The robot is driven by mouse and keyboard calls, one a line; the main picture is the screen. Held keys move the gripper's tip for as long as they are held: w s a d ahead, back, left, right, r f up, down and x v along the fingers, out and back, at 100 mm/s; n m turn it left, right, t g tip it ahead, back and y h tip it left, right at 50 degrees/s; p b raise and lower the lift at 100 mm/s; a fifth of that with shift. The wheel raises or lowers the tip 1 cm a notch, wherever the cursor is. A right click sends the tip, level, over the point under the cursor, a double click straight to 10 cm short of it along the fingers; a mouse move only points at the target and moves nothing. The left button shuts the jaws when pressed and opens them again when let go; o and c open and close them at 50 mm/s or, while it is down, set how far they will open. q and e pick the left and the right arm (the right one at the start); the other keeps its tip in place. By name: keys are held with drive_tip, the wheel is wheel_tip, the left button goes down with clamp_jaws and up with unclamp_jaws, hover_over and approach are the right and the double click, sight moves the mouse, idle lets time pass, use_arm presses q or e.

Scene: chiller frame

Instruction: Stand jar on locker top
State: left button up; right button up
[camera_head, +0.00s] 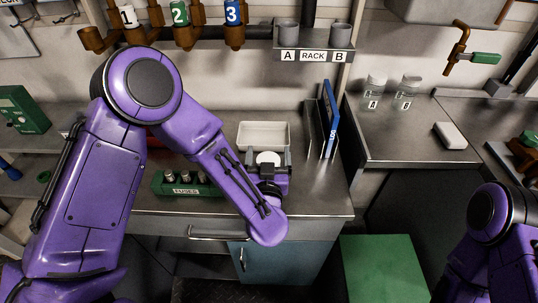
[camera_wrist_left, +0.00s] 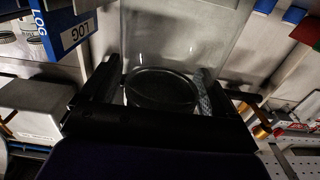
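A clear glass jar (camera_wrist_left: 180,40) with a dark round end stands between the fingers of my left gripper (camera_wrist_left: 158,92) in the left wrist view. The finger pads appear to touch it on both sides. In the head view my left gripper (camera_head: 268,168) is low over the steel counter beside the file rack, around a white round top (camera_head: 268,158). Two more clear jars, marked A (camera_head: 374,92) and B (camera_head: 406,92), stand on the right-hand steel top (camera_head: 400,145). I cannot tell which surface is the locker top. My right gripper is out of the picture.
A white tray (camera_head: 263,134) lies behind my left gripper. A blue LOG binder (camera_head: 329,118) stands in the rack to its right. A green fuse block (camera_head: 188,189) is at its left. A white block (camera_head: 449,135) lies right of the jars. A green box (camera_head: 383,268) is below.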

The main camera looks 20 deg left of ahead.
use_arm(q)
drive_tip(key=shift+r, duration=0.1)
drive_tip(key=shift+s+d, duration=0.1)
drive_tip(key=shift+s, duration=0.1)
drive_tip(key=b+v, duration=0.1)
drive_tip(key=v, duration=1)
drive_tip(key=shift+s+b, duration=0.3)
drive_tip(key=shift+b, duration=0.1)
drive_tip(key=shift+r, duration=0.1)
